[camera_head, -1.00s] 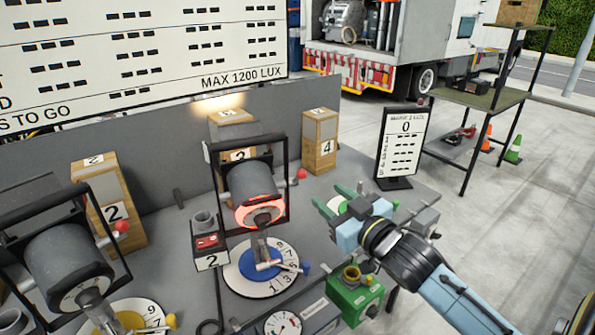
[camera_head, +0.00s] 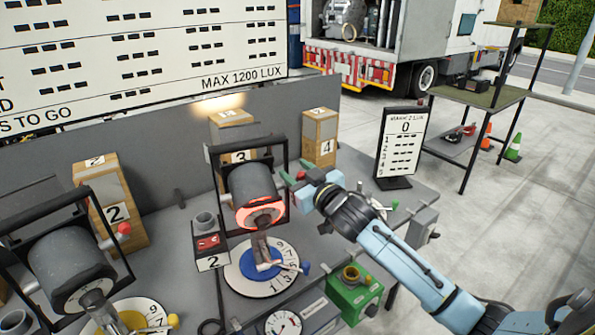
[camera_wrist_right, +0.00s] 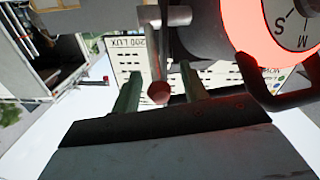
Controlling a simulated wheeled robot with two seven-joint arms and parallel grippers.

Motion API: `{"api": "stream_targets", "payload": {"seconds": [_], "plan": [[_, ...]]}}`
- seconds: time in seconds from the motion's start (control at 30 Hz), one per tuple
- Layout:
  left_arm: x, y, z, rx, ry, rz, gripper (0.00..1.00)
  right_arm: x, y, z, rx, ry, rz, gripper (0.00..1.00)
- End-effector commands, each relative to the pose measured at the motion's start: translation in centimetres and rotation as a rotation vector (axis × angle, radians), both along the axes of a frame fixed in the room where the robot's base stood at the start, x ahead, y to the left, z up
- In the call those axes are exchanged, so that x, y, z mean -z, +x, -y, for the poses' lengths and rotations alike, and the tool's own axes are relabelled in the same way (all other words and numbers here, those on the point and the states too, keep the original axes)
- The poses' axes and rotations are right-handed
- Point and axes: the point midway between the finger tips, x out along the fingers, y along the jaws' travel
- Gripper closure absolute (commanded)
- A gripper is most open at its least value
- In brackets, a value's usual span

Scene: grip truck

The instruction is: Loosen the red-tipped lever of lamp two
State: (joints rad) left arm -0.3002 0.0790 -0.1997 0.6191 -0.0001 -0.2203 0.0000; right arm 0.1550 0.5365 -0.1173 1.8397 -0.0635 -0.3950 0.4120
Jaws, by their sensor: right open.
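The middle lamp (camera_head: 250,184) has a glowing red rim and hangs in a black yoke, with a plate marked 2 (camera_head: 211,262) beside it. My right gripper (camera_head: 291,178) is at the right side of this yoke, with its green fingers pointing toward the lamp. In the right wrist view its fingers (camera_wrist_right: 158,92) are open. The lever's dull red ball tip (camera_wrist_right: 158,94) shows between them, with a gap on both sides. In the head view the gripper covers this lever. My left gripper is out of view.
A second lamp (camera_head: 68,266) with its own red-tipped lever (camera_head: 123,229) stands at the left. A blue dial (camera_head: 258,259), a green box (camera_head: 355,293) and a gauge (camera_head: 283,323) are below the middle lamp. A lux sign (camera_head: 401,142) stands to the right.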

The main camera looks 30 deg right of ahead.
Motion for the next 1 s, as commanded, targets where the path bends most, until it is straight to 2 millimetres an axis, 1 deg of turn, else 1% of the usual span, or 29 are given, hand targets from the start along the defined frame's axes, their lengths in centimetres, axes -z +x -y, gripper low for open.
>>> {"api": "stream_targets", "payload": {"seconds": [0.3, 0.63, 0.87, 1.0], "plan": [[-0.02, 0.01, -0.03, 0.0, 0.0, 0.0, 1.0, 0.01, 0.21, 0.0, 0.0, 0.0, 0.0, 0.56], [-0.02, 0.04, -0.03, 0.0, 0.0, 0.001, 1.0, 0.01, 0.19, 0.0, 0.0, 0.0, 0.0, 0.99], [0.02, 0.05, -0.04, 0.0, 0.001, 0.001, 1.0, 0.04, 0.2, -0.05, 0.0, 0.001, 0.001, 1.0], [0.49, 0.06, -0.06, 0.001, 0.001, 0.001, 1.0, 0.22, 0.38, -0.46, -0.007, -0.001, 0.012, 1.0]]}}
